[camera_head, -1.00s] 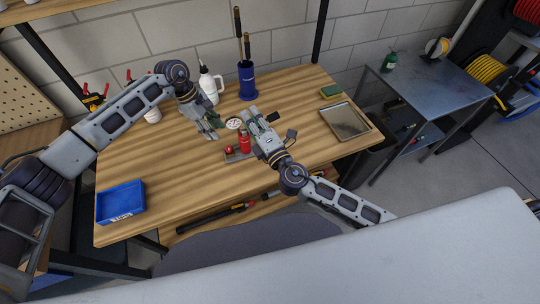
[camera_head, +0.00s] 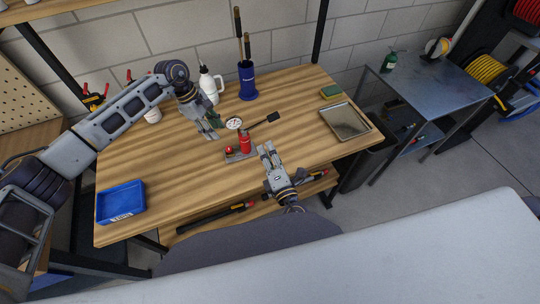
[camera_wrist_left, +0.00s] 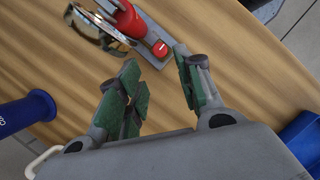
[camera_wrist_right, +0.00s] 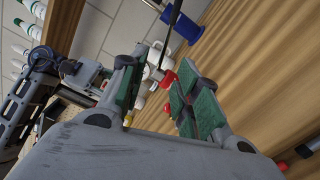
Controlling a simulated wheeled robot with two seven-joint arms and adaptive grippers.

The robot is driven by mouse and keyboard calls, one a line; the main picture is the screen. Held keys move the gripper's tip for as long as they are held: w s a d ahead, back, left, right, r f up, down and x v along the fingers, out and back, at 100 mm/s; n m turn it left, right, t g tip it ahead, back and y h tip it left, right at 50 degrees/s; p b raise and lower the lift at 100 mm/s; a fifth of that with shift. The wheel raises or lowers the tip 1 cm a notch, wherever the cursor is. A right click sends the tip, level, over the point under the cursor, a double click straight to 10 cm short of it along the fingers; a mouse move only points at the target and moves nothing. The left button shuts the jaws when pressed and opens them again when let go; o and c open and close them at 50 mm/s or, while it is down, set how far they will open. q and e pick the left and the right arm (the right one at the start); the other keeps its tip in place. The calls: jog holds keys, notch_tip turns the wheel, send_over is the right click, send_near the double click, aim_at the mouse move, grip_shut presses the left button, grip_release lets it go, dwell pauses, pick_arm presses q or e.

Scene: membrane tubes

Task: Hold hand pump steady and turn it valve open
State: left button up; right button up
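The hand pump stands on the table on a small grey base plate (camera_head: 236,157), with a red body (camera_head: 245,143), a round dial gauge (camera_head: 234,122) and a black handle (camera_head: 272,117) reaching right. A red knob (camera_head: 229,150) sits beside the body; it also shows in the left wrist view (camera_wrist_left: 160,49). My left gripper (camera_head: 213,128) is open and empty, to the left of the pump and apart from it. My right gripper (camera_head: 265,149) is open and empty, to the right and front of the pump.
A blue tool holder (camera_head: 247,80) and a white bottle (camera_head: 208,88) stand at the back. A blue bin (camera_head: 120,202) sits front left. The table's front middle is clear.

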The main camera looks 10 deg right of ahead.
aim_at(257, 126)
jog(key=shift+s+d+f, duration=0.15)
jog(key=shift+s+f, duration=0.2)
jog(key=shift+w, duration=0.15)
jog(key=shift+w+a, duration=0.25)
jog(key=shift+w, duration=2)
jog(key=shift+w+a, duration=0.2)
jog(key=shift+w, duration=2.05)
jog(key=shift+w+a, duration=0.25)
jog(key=shift+w, duration=2)
grip_shut()
